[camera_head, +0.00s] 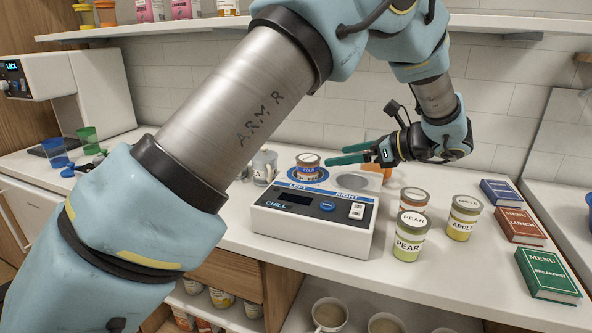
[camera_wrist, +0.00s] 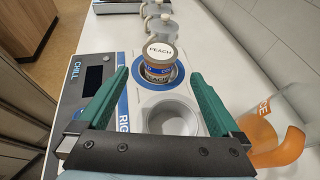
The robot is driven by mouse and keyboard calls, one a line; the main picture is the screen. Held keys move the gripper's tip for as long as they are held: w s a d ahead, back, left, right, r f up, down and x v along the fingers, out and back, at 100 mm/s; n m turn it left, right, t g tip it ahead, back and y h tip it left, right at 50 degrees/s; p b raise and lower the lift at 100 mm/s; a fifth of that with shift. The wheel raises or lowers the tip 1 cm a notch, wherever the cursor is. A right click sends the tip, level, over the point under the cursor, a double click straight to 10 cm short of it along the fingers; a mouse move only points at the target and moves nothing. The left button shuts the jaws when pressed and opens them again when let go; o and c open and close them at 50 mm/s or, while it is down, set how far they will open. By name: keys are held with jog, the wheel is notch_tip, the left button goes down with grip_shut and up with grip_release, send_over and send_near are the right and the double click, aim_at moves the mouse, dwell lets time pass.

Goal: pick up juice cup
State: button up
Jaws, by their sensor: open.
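The juice cup (camera_wrist: 262,135) is clear with orange contents and a handle. It stands at the right of the wrist view, outside and beside my right finger, partly cut off by the frame edge. In the head view only a bit of orange, likely this cup, shows behind my gripper (camera_head: 338,153). My gripper has green fingers, spread apart and empty. In the wrist view the fingers (camera_wrist: 160,73) point toward a lidded peach jar (camera_wrist: 160,52), which sits in the chiller's left well. I cannot tell whether a finger touches the juice cup.
The chiller (camera_head: 310,228) has an empty right well (camera_wrist: 172,120). Pear (camera_head: 408,243) and apple (camera_head: 461,220) jars, another jar (camera_head: 413,199) and menu books (camera_head: 548,274) stand to the right. A shelf (camera_head: 520,25) runs above.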

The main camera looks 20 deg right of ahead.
aim_at(311, 159)
jog(key=p+x, duration=0.1)
jog(key=x, duration=0.4)
jog(key=shift+w+a+p, duration=0.25)
jog(key=shift+w+p, duration=0.1)
jog(key=p+x, duration=0.2)
jog(key=x, duration=0.2)
jog(key=shift+w, duration=0.1)
jog(key=shift+w+a+f, duration=0.2)
jog(key=shift+w, duration=0.05)
jog(key=shift+c, duration=0.4)
jog(key=shift+r, duration=0.1)
jog(key=c, duration=1.5)
